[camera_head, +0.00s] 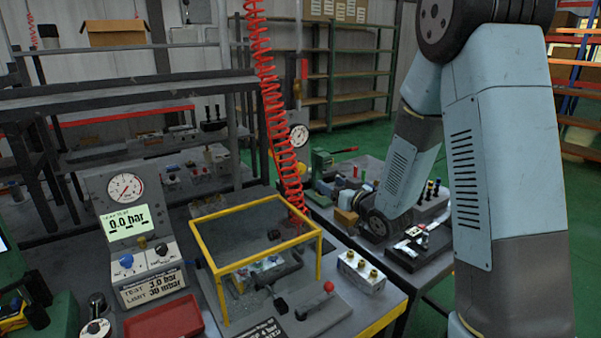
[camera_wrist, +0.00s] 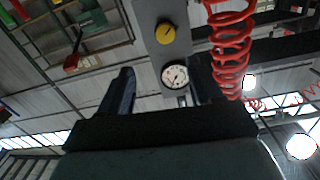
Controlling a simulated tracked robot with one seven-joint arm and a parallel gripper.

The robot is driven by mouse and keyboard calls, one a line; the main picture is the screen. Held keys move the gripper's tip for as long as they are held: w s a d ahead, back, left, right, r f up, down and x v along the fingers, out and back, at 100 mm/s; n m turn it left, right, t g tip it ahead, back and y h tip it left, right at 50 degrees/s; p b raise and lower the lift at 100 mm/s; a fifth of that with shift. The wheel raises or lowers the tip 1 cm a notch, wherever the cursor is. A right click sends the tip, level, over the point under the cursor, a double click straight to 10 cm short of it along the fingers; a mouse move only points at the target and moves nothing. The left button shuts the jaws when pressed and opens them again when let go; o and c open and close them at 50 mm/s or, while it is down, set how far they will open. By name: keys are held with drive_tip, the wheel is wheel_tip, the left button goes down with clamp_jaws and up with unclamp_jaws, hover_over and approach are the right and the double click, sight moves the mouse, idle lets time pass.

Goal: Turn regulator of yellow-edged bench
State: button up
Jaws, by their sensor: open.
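The yellow-edged bench (camera_head: 385,318) stands at lower middle in the head view. A grey post beside the red coil carries a round white gauge (camera_head: 299,135). In the wrist view, a grey upright plate carries a round yellow knob (camera_wrist: 166,33) with a dark mark, and a white gauge (camera_wrist: 175,75). Contact cannot be told.
A red coiled hose (camera_head: 272,100) hangs close to the gauge, and to the right of the plate in the wrist view (camera_wrist: 230,45). A yellow frame (camera_head: 262,262), a test panel (camera_head: 135,225) and a red tray (camera_head: 165,322) are on the bench. Green floor shows behind.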

sight(302, 170)
drive_tip(key=shift+y, duration=0.4)
drive_tip(key=x, duration=1.4)
drive_tip(key=shift+s+a+f, duration=0.2)
drive_tip(key=shift+a+f, duration=0.1)
drive_tip(key=shift+f, duration=0.05)
drive_tip(key=c, duration=1)
drive_tip(key=shift+n, duration=0.3)
drive_tip(key=shift+c, duration=0.2)
